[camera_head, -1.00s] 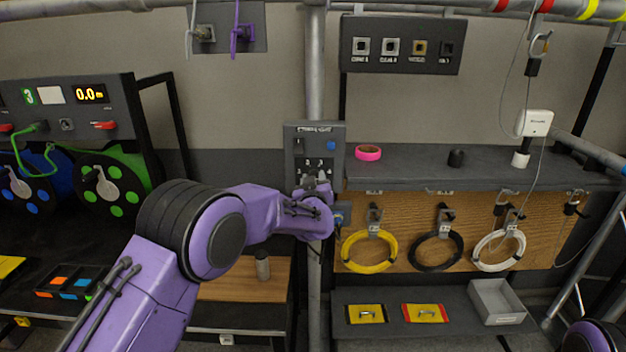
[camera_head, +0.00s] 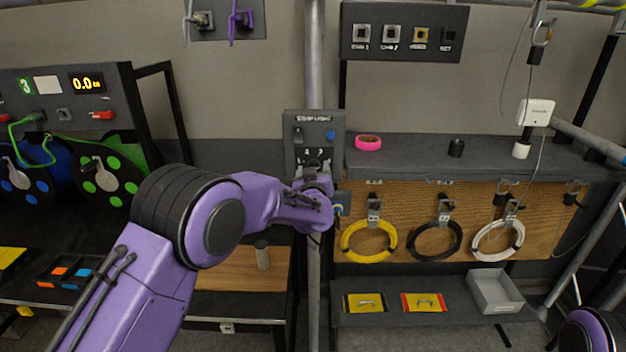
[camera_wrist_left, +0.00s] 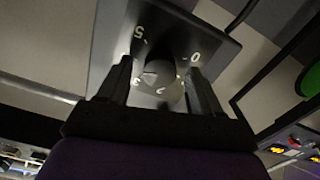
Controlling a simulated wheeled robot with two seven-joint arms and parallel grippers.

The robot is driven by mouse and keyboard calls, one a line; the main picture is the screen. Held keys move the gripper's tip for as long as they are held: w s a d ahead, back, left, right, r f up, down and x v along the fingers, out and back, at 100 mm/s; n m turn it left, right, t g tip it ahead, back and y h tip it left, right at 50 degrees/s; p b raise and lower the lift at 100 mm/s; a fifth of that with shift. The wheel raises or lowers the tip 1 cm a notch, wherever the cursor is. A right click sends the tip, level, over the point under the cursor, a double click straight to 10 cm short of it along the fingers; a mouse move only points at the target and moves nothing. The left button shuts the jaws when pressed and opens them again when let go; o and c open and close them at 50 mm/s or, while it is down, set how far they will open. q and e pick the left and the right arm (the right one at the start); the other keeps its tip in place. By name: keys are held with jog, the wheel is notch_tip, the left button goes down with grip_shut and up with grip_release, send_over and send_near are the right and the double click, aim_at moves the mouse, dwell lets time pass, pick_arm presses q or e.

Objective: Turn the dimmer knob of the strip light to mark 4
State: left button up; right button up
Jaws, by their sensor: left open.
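The strip light panel (camera_head: 301,127) is a grey box on the upright pole, with a black switch, a blue button and a dial below. My left gripper (camera_head: 316,178) is in front of the dial and hides much of it. In the left wrist view the dark round dimmer knob (camera_wrist_left: 158,72) shows between the two fingers of my open left gripper (camera_wrist_left: 160,85). The marks 5 and 0 are readable on the plate (camera_wrist_left: 112,40); other marks are partly hidden. I cannot tell where the knob points, or whether the fingers touch it. My right gripper is out of view.
A dark shelf (camera_head: 400,160) with a pink tape roll (camera_head: 368,142) lies right of the panel. Yellow (camera_head: 350,250), black and white cable coils hang below it. Cable reels (camera_head: 105,182) stand at left. My right arm shows at the lower right edge.

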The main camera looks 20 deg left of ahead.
pick_arm(q)
jog(key=b+v, duration=0.3)
jog(key=v, duration=0.6)
jog(key=shift+s, duration=0.35)
jog(key=shift+d, duration=0.1)
jog(key=s+a+f+g+h+b, duration=0.1)
jog(key=s+a+f+g, duration=0.1)
jog(key=s+f, duration=0.65)
jog(key=s+a+f+g+b, duration=0.1)
jog(key=s+a+f+g, duration=0.25)
jog(key=f, duration=0.95)
jog(key=s+a+f+g+h+b, duration=0.1)
jog(key=s+a+f+b, duration=0.1)
jog(key=s+f, duration=0.65)
jog(key=s+a+f+g+b, duration=0.1)
jog(key=s+f+g, duration=0.3)
jog(key=s+f, duration=0.5)
jog(key=s+a+f+g+b, duration=0.1)
jog(key=s+a+f+g, duration=0.1)
jog(key=s+f, duration=0.8)
jog(key=s+g, duration=0.1)
jog(key=s, duration=0.5)
jog(key=shift+s+f+n+g+b, duration=0.2)
jog(key=shift+n+g+b, duration=0.1)
jog(key=shift+n+g, duration=0.1)
